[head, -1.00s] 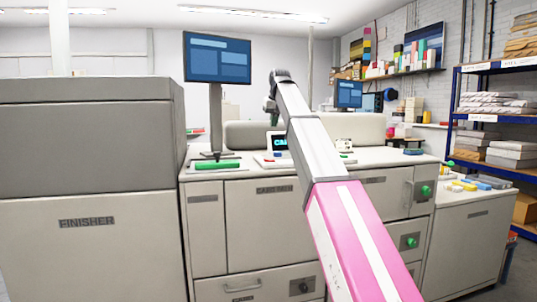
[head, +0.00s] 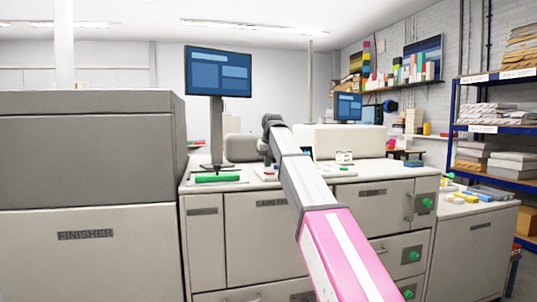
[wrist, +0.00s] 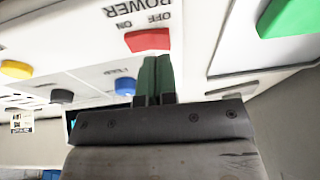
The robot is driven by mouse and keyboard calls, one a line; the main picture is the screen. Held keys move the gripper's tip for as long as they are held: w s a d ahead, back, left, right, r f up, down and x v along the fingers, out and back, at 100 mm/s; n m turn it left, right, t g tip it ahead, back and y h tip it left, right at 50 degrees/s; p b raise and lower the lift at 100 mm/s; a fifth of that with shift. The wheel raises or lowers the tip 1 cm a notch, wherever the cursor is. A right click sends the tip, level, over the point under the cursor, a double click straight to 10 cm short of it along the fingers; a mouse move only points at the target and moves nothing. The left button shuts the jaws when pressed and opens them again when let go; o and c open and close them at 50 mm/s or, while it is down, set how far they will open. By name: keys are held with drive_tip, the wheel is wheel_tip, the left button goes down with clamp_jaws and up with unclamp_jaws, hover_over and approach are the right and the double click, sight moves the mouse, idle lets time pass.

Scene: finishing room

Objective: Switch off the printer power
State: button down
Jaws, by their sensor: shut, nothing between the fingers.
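The printer's power switch is a red block (wrist: 148,40) on a white panel (wrist: 90,28), with the words POWER, OFF and ON upside down above it in the wrist view. My gripper (wrist: 157,60) is shut, with nothing between its dark green fingers. The fingertips are right at the lower edge of the red switch. I cannot tell whether they touch it. In the head view my arm reaches over the long grey printer (head: 265,235); its wrist points down at the worktop, and the fingers and switch are hard to make out there.
In the head view a monitor (head: 218,72) stands left of my arm and the finisher (head: 85,240) further left.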

sight(269, 173)
drive_tip(key=shift+a+f, duration=0.1)
drive_tip(key=shift+f, duration=0.5)
drive_tip(key=shift+s+a+f+h, duration=0.15)
drive_tip(key=shift+a+f+h, duration=0.25)
drive_tip(key=shift+h, duration=0.3)
drive_tip(key=shift+s+f, duration=0.1)
drive_tip(key=shift+f, duration=0.15)
drive_tip(key=shift+d, duration=0.15)
